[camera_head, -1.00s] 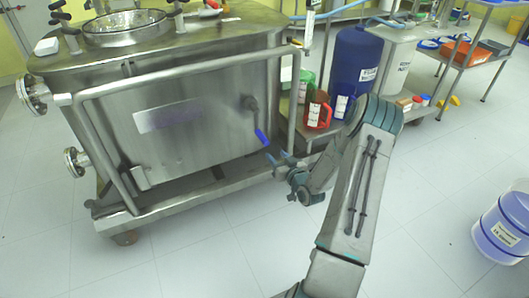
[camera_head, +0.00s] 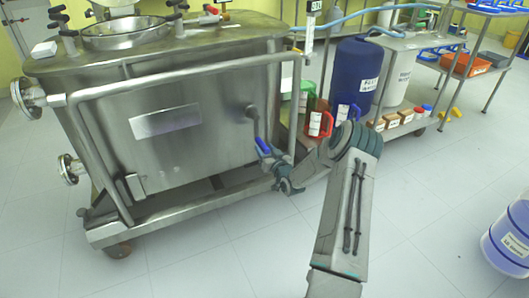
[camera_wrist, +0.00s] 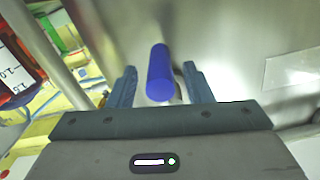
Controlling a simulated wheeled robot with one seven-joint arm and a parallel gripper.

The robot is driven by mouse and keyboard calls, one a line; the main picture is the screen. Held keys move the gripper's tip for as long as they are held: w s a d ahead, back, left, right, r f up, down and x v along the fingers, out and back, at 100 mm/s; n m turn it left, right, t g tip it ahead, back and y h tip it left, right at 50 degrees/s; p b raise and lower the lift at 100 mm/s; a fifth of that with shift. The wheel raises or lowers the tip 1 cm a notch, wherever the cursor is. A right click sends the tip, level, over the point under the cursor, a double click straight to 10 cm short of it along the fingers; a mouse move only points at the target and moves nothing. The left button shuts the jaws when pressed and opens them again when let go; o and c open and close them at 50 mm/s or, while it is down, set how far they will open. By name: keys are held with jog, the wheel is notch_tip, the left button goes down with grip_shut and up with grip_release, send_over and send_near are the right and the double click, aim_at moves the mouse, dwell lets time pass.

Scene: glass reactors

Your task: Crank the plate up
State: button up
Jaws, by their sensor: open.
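A steel vessel (camera_head: 200,150) stands at the left of the head view. A crank with a grey metal arm (camera_head: 252,112) and a blue handle (camera_head: 261,143) is on its front wall. My gripper (camera_head: 265,152) is at the blue handle. In the wrist view, the blue handle (camera_wrist: 158,78) lies between the two spread fingers of my gripper (camera_wrist: 159,70), with gaps on both sides. The fingers do not appear to squeeze it. The plate cannot be clearly made out in either view.
A steel rail (camera_head: 180,75) runs along the vessel front, with an upright close to the crank. A low shelf to the right holds a red jug (camera_head: 318,122) and a blue drum (camera_head: 352,75). The floor (camera_head: 430,200) at right is clear around a blue-white bucket (camera_head: 512,235).

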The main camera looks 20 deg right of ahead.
jog(key=shift+w, duration=0.55)
grip_shut()
jog(key=shift+a, duration=0.15)
